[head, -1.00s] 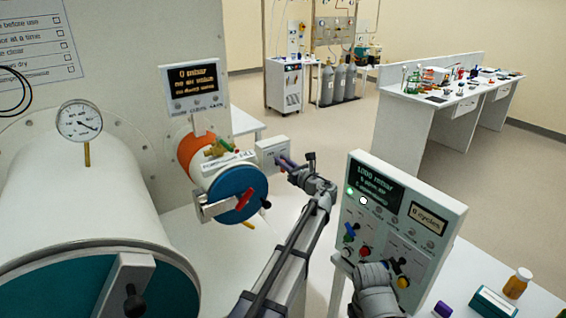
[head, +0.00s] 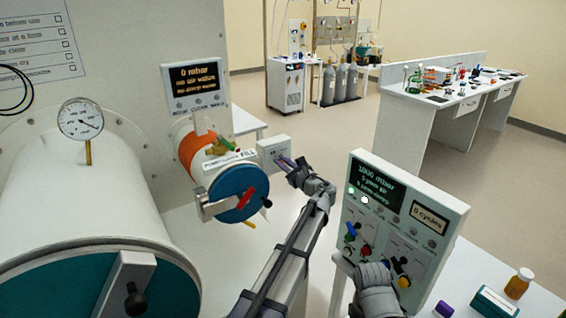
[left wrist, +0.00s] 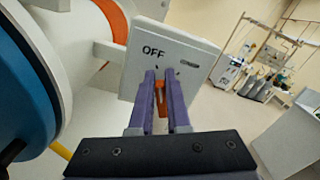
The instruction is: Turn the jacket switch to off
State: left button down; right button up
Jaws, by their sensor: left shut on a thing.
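The jacket switch is a white box (head: 268,148) to the right of the small blue-ended chamber. In the left wrist view its face (left wrist: 178,52) reads OFF at the left, with a small dark label to the right. An orange lever (left wrist: 162,98) comes out of the face, pointing down in the picture. My left gripper (left wrist: 164,82) is shut on this lever, one purple finger on each side. In the head view my left gripper (head: 286,163) is at the box front and hides the lever. My right gripper's jaws are not clear beside the control panel.
The small chamber with its blue door (head: 232,193) and red handle stands close left of my left gripper. A control panel (head: 402,215) with knobs stands to the right. A gauge (head: 81,119) tops the large cylinder. An amber bottle (head: 518,283) stands at the lower right.

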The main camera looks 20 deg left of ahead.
pick_arm(q)
jog(key=shift+s+a+n, duration=0.1)
jog(key=shift+n, duration=0.5)
jog(key=shift+f, duration=0.1)
jog(key=c, duration=0.9)
grip_release()
jog(key=v, duration=0.7)
jog(key=shift+s+d, duration=0.25)
jog(key=shift+d, duration=0.1)
